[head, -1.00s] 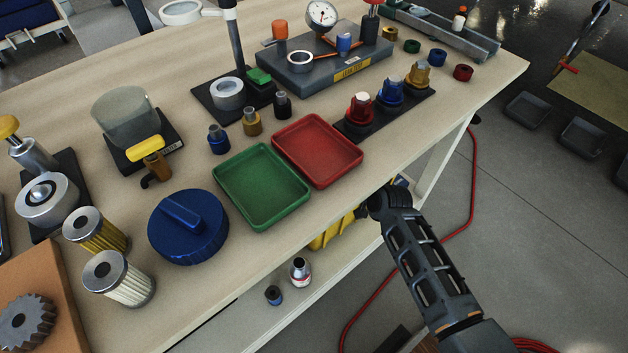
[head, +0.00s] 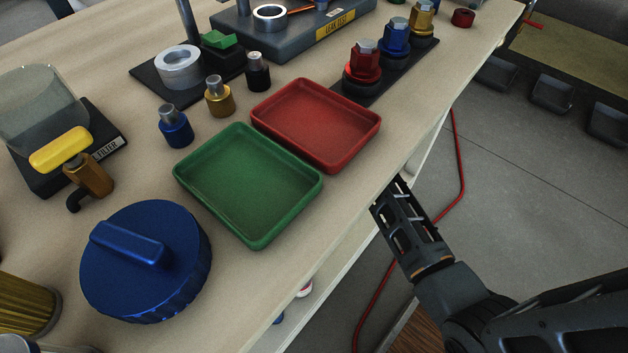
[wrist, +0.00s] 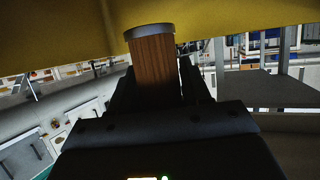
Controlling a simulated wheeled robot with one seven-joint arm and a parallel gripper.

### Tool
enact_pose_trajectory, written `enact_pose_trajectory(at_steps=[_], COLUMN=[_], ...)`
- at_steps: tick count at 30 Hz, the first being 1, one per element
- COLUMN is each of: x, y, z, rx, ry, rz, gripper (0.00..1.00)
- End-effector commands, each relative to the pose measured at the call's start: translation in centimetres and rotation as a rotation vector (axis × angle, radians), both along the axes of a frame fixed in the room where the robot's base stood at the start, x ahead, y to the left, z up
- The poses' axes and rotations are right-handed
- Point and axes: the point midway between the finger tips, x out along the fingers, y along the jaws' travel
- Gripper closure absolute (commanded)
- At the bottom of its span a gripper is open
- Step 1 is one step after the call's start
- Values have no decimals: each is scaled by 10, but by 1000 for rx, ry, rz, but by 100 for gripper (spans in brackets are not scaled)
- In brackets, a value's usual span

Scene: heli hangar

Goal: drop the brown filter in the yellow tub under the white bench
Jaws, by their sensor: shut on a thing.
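The brown filter (wrist: 153,60), a pleated cylinder with a grey metal end cap, shows in the wrist view. My gripper (wrist: 158,82) is shut on it, with dark fingers on either side. The yellow tub (wrist: 225,17) fills the top of the wrist view, right by the filter's capped end; I cannot tell whether the filter is touching it or over its opening. In the head view my arm reaches down past the near edge of the white bench (head: 243,290), and the bench top hides my gripper, the filter and the tub.
The bench top holds a green tray (head: 247,190), a red tray (head: 315,125) and a blue cap (head: 150,265) near the edge. A lower shelf (head: 330,290) shows under it, with small bottles partly hidden. A red hose (head: 461,170) lies on the floor to the right.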

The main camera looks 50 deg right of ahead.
Motion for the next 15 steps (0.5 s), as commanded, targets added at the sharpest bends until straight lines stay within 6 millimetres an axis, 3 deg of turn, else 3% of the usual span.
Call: enact_pose_trajectory(at_steps=[3, 13, 14, 15], x=[0, 0, 0, 0], y=[0, 0, 0, 0], z=[-13, -14, -14, -14], rx=[-1, -1, -1, -1], ry=[-1, -1, -1, -1], rz=[0, 0, 0, 0], gripper=[89, 89, 50, 46])
